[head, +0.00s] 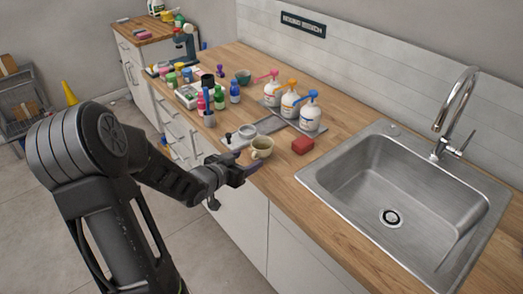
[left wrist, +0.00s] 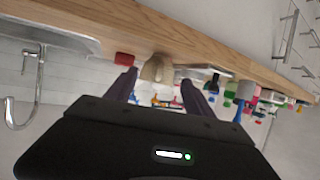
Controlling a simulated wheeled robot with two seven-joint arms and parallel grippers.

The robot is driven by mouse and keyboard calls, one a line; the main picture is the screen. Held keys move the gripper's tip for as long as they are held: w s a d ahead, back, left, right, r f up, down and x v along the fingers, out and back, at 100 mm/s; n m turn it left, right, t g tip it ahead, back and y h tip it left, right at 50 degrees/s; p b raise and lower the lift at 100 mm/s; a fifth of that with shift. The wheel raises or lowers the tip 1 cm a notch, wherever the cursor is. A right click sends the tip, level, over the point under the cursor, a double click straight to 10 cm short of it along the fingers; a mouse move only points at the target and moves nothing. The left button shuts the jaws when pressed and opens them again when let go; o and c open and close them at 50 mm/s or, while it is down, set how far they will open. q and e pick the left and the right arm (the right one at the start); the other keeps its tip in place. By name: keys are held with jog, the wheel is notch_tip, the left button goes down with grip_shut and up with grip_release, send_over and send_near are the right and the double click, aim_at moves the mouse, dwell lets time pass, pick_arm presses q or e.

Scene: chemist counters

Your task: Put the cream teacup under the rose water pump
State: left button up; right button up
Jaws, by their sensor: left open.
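The cream teacup (head: 262,147) stands upright on the wooden counter near its front edge; it also shows in the left wrist view (left wrist: 155,69). My left gripper (head: 244,165) is open and empty, just in front of the teacup. In the left wrist view the teacup appears between the two spread fingers, beyond their tips. Three white pump bottles stand in a row behind the teacup: one with a pink pump (head: 270,88), one with an orange pump (head: 289,101), one with a blue pump (head: 311,113). Their labels are too small to read. My right gripper is out of view.
A red block (head: 302,145) lies right of the teacup, before the sink (head: 390,190). Several small bottles (head: 218,98) crowd the counter farther left. A grey tray strip (head: 270,128) lies before the pump bottles.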

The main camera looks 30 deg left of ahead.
aim_at(253, 155)
pick_arm(q)
jog(key=x, duration=0.4)
jog(key=shift+w+f+p, duration=0.2)
jog(key=shift+w+p, duration=0.05)
jog(key=shift+p, duration=0.15)
jog(key=shift+c, duration=0.4)
grip_shut()
dwell(1.0)
